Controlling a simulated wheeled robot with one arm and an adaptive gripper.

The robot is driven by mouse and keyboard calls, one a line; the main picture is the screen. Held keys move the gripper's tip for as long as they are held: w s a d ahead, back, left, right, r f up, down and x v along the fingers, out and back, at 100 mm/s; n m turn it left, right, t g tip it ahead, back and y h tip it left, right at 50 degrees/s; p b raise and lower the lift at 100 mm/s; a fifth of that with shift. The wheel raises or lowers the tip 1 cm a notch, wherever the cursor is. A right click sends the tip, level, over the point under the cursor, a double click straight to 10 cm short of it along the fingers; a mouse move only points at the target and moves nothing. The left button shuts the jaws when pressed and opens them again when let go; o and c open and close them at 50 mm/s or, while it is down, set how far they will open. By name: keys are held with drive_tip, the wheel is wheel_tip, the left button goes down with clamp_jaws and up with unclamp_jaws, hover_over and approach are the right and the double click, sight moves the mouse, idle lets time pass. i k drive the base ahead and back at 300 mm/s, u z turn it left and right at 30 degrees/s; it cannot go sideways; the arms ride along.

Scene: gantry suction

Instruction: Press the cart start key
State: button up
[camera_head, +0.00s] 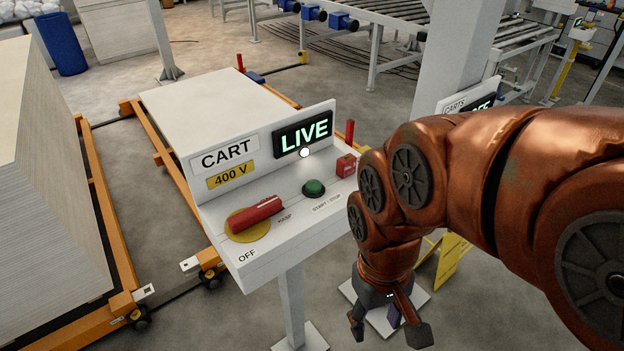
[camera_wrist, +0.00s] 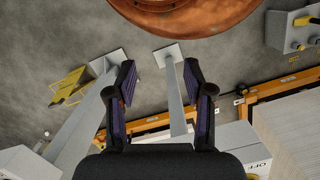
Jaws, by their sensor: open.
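The cart panel (camera_head: 290,215) is a white sloping desk on a post, with a "CART 400 V" label and a lit "LIVE" display (camera_head: 303,133). The green round key (camera_head: 314,187) sits mid-desk above its "START / STOP" lettering. A red rotary handle (camera_head: 255,214) lies on a yellow disc at the left, near "OFF". My gripper (camera_head: 388,330) hangs open and empty below and right of the desk, apart from the key. In the wrist view, its two fingers (camera_wrist: 159,78) are spread over the floor and posts. The green key is not visible there.
A small red block (camera_head: 346,166) stands at the desk's right end. A white lit lamp (camera_head: 304,153) sits below the display. A second panel marked "CARTS" (camera_head: 468,103) is behind my arm. Orange rails and a stacked load (camera_head: 50,190) are at the left.

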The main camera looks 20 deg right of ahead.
sight(312, 186)
drive_tip(key=u, duration=0.55)
drive_tip(key=k, duration=0.65)
drive_tip(key=u, duration=0.55)
drive_tip(key=i, duration=0.25)
drive_tip(key=u, duration=0.2)
